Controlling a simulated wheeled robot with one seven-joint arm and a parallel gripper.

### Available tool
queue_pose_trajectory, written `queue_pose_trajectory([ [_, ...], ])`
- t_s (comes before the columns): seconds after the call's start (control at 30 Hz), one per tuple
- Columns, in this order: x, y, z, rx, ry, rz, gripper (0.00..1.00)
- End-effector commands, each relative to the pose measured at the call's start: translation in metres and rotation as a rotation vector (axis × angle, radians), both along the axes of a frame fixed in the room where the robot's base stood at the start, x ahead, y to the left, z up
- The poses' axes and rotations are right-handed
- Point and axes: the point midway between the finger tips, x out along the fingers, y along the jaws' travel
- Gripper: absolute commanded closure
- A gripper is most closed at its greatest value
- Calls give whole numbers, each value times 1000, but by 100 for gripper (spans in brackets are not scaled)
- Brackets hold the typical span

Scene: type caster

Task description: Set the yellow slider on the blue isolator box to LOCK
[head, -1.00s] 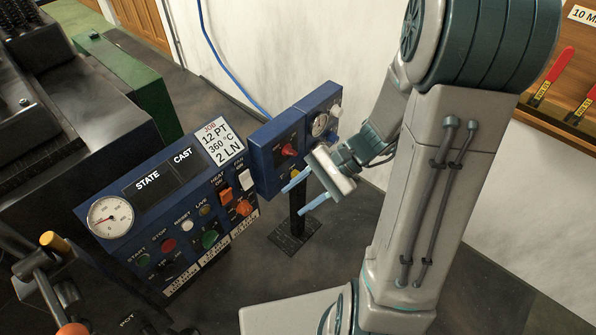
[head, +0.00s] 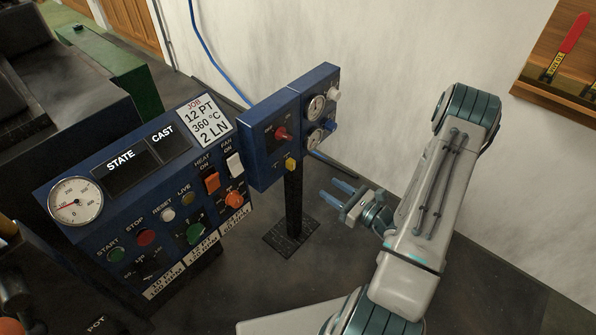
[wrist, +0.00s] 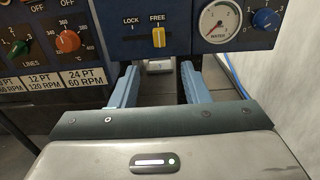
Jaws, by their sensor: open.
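The blue isolator box (head: 255,152) stands on a dark post and has a red knob (head: 281,133) on its front. The yellow slider (head: 290,163) is near its lower edge. In the wrist view the yellow slider (wrist: 158,37) sits at the right end of its slot, under the word FREE; LOCK (wrist: 131,21) is printed to the left. My gripper (head: 331,189) is open and empty, to the right of and below the slider, apart from the box. In the wrist view its two blue fingers (wrist: 158,84) point toward the box, with the slider above the gap between them.
A blue panel with gauges (head: 316,108) and a blue knob adjoins the box on the right. The control panel with buttons and an orange knob (head: 235,199) stands to the left. The floor around the post (head: 292,236) is clear.

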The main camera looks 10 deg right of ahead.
Motion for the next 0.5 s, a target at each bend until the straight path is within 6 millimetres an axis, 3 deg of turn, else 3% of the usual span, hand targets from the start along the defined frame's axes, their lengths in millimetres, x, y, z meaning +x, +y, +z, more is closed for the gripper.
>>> queue_pose_trajectory([
  [0.5,80,60,0,-2,-4,8,58],
])
